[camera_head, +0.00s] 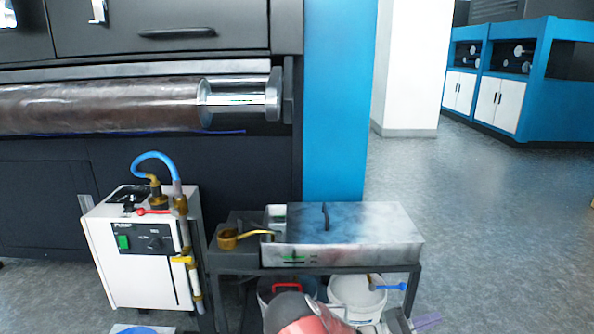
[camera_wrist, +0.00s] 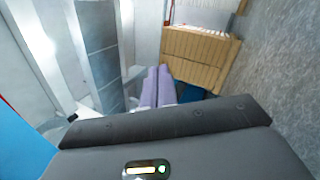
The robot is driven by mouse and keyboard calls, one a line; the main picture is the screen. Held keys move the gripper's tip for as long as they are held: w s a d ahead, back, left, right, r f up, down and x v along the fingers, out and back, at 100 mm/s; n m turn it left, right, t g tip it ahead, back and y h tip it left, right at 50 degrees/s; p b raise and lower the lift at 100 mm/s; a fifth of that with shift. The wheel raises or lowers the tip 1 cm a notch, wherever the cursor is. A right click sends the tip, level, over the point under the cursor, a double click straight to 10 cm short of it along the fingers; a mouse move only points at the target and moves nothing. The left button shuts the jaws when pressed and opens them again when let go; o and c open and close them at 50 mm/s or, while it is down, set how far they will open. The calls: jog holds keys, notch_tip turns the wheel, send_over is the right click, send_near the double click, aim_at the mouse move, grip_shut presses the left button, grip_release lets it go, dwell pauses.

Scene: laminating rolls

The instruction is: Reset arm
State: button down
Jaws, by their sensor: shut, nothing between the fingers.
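My gripper (camera_wrist: 158,72) shows in the wrist view as two pale purple fingers side by side, shut with nothing between them. In the head view a purple-grey finger part (camera_head: 425,320) shows at the bottom edge, in front of and below the right end of the metal-box stand. The rest of my gripper is mostly out of that picture. Part of my arm, red and grey, shows at the bottom middle.
A large machine with a film-wrapped roll (camera_head: 110,107) fills the left. A white pump unit (camera_head: 150,250) with a blue hose stands before it. A metal box (camera_head: 345,235) sits on a dark stand above buckets (camera_head: 357,295). Open floor (camera_head: 480,220) lies right. A wooden crate (camera_wrist: 200,58) shows in the wrist view.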

jog(key=s+a+r+m+g+y+p, duration=0.2)
jog(key=s+r+m+g+y, duration=0.3)
jog(key=s+r+y, duration=0.5)
jog(key=s+a+r+n+t+y+p, duration=0.1)
jog(key=s+a+r+t+y+p, duration=0.1)
jog(key=s+a+r+t+y, duration=0.9)
jog(key=s+a+r+y, duration=0.2)
jog(key=s+a+r, duration=0.1)
jog(key=s+a, duration=0.1)
jog(key=shift+s+a+r+n, duration=0.2)
jog(key=shift+s+a+n, duration=0.15)
jog(key=shift+a, duration=0.45)
